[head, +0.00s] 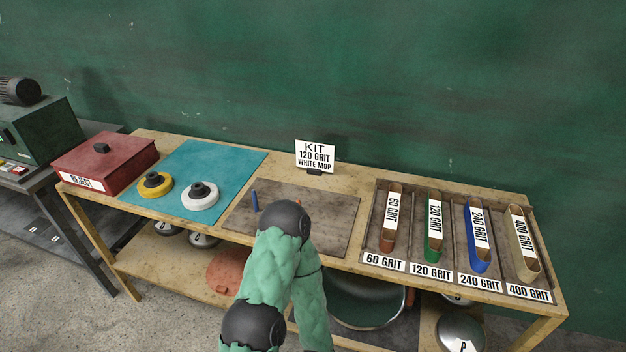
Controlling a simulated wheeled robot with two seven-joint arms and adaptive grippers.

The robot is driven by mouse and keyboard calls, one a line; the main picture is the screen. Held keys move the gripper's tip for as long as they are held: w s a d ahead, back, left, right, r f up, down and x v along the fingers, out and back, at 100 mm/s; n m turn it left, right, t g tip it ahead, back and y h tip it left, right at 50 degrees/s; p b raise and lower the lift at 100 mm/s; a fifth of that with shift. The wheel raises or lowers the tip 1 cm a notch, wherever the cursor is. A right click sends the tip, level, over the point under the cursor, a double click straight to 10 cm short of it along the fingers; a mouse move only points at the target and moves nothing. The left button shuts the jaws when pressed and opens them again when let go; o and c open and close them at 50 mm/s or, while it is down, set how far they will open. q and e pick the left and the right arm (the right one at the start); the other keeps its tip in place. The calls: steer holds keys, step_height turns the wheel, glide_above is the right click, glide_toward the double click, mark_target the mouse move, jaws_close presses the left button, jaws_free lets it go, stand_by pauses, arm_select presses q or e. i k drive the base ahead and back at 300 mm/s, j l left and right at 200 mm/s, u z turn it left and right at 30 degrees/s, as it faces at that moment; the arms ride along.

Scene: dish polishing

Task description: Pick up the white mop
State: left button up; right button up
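The white mop (200,203) is a round white disc with a dark hub, lying flat on the teal mat (215,160) on the left part of the bench. A yellow mop (155,191) lies just left of it on the same mat, a small gap apart. One of my arms, in a green sleeve with black joints, rises from the bottom middle, right of the white mop. No gripper fingers show in the head view. The arm covers part of the grey-brown mat (335,205).
A red REJECT box (105,165) stands left of the teal mat. A kit sign (314,156) reads 120 GRIT WHITE MOP. Grit belts fill the tray (455,194) at right. A small blue peg (254,201) stands by the arm. Pans and discs sit on the lower shelf.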

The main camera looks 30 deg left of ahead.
mark_target(200, 196)
steer(key=u, duration=1.95)
steer(key=i+j+z, duration=0.1)
steer(key=z, duration=0.3)
steer(key=i+j+z, duration=0.1)
steer(key=j+z, duration=0.15)
steer(key=z, duration=0.15)
steer(key=i+j+z, duration=0.1)
steer(key=z, duration=0.3)
steer(key=j+z, duration=0.4)
steer(key=l, duration=0.1)
